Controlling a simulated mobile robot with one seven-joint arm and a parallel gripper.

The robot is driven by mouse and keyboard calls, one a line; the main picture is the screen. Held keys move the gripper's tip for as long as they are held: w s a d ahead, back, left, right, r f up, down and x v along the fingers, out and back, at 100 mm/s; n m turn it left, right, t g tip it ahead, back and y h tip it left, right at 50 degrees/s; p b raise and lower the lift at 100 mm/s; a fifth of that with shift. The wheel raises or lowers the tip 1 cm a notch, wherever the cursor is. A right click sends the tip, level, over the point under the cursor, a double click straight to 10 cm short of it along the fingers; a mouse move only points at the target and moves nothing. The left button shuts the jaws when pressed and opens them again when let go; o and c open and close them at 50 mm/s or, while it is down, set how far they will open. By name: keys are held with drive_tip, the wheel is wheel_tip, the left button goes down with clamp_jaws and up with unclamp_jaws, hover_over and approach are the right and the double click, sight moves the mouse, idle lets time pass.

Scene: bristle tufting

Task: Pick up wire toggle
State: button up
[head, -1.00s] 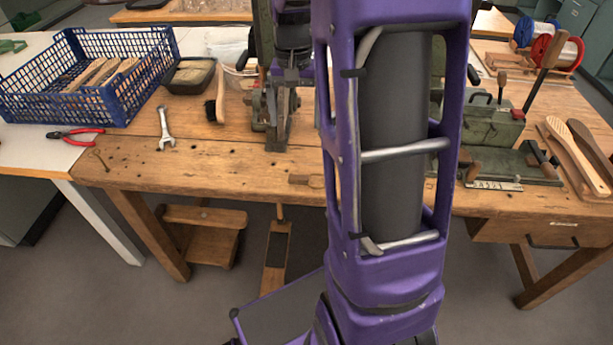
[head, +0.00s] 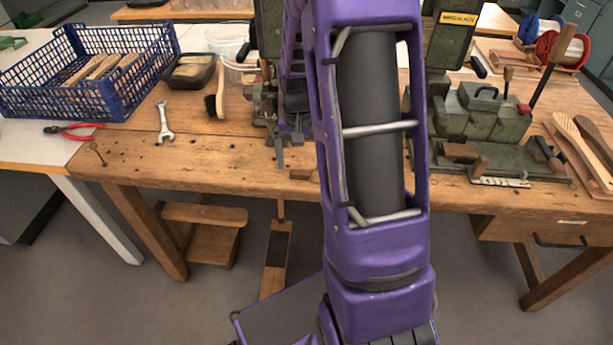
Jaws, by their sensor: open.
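A small wooden piece, which looks like the wire toggle (head: 300,174), lies near the front edge of the workbench (head: 220,172). Its right part is hidden behind my purple arm. My gripper (head: 287,150) is open, with its grey fingers just above and left of this piece in the picture. I see nothing between the fingers. I cannot tell the exact height of the fingers above the bench.
A green machine (head: 480,120) with levers stands on the right, wooden brush backs (head: 580,150) beyond it. A wrench (head: 165,124), a brush (head: 217,95), red pliers (head: 72,131) and a blue crate (head: 60,105) are on the left. The front-left bench top is mostly clear.

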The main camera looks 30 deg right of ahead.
wheel_tip(320, 180, down, 2)
drive_tip(key=shift+f, duration=0.25)
drive_tip(key=c, duration=1.4)
drive_tip(key=shift+r, duration=0.1)
